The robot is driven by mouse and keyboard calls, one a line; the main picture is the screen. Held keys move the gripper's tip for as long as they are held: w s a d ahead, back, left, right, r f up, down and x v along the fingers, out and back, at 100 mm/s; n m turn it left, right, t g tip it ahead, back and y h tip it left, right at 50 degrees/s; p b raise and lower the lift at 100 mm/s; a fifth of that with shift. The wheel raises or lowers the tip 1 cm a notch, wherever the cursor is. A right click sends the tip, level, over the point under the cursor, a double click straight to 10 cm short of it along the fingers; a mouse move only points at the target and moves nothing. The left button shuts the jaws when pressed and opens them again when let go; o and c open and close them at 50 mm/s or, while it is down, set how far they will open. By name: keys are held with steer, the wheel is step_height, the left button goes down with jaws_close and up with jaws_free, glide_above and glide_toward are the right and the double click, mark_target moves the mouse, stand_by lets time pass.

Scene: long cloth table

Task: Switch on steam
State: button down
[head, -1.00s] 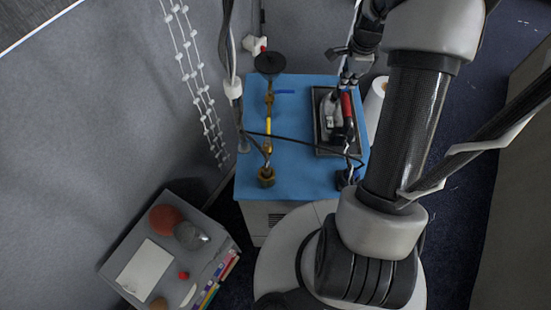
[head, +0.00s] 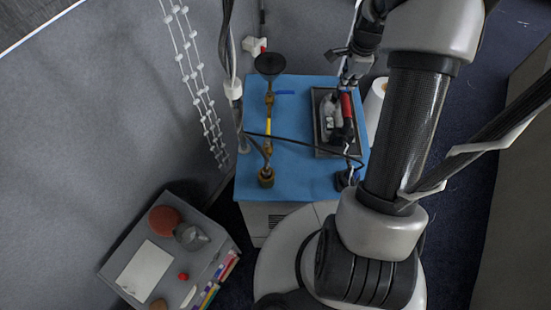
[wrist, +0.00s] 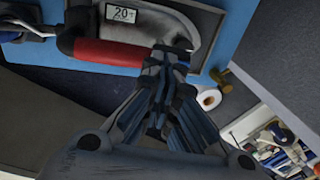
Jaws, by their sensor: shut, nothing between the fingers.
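A steam iron with a red handle (head: 347,105) lies in a dark tray (head: 316,98) on the blue top of a cabinet. In the wrist view the iron's grey body (wrist: 150,28) carries a small display, and its red grip (wrist: 105,53) runs across the upper left. My gripper (wrist: 168,55) is shut and empty, its fingertips at the right end of the red grip; I cannot tell whether they touch it. In the head view my gripper (head: 346,84) is above the far end of the iron.
A black hose (head: 300,141) crosses the blue top (head: 300,178). A white roll (head: 376,97) stands right of the cabinet; it also shows in the wrist view (wrist: 208,99). A grey side cart (head: 185,290) with small items stands at the lower left. A wall rises on the left.

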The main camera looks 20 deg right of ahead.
steer(key=shift+f, duration=0.1)
steer(key=shift+f+b, duration=0.25)
steer(key=shift+b, duration=0.05)
steer(key=shift+s+a+r, duration=0.2)
steer(key=shift+s+r, duration=0.05)
steer(key=shift+s, duration=0.45)
